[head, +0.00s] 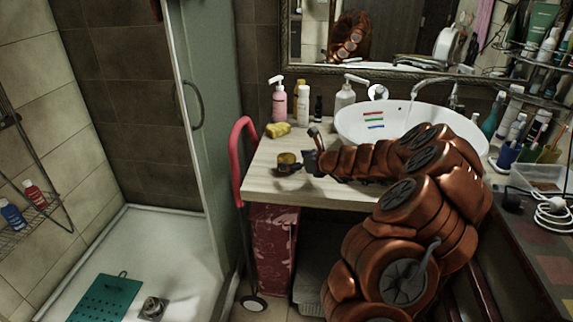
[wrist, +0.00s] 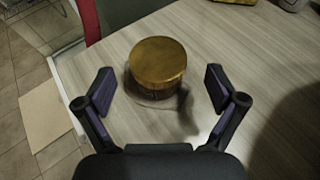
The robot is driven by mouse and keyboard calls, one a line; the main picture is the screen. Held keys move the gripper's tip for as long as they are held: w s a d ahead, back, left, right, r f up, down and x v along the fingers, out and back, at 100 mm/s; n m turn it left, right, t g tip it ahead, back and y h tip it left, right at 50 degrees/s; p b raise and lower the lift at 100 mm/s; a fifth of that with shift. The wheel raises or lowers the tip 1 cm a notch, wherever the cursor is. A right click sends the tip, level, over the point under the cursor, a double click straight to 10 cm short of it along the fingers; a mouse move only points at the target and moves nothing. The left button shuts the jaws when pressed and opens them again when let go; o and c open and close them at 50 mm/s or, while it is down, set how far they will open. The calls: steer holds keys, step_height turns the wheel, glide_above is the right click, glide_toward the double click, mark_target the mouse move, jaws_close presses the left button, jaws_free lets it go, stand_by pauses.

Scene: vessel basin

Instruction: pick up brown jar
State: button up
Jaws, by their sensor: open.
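The brown jar (wrist: 158,62) stands upright on the light wood counter, with a round golden-brown lid on top. In the wrist view it sits ahead of my open gripper (wrist: 160,92), roughly centred between the two fingers and apart from both. In the head view the small jar (head: 287,158) is near the counter's left front edge, and my gripper (head: 300,164) is just to its right. The jar's lower side is partly in shadow in the wrist view.
The counter (head: 262,183) also carries a yellow sponge-like item (head: 278,130), a pink pump bottle (head: 279,101), several other bottles and a white basin (head: 350,125). A red-handled trolley (head: 237,165) stands at the counter's left edge. A glass shower door (head: 215,130) is further left.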

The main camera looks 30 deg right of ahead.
mark_target(291, 159)
steer(key=shift+x, duration=1.75)
steer(key=shift+a+r, duration=0.1)
steer(key=shift+a, duration=0.05)
steer(key=c, duration=1.4)
steer(key=shift+r, duration=0.1)
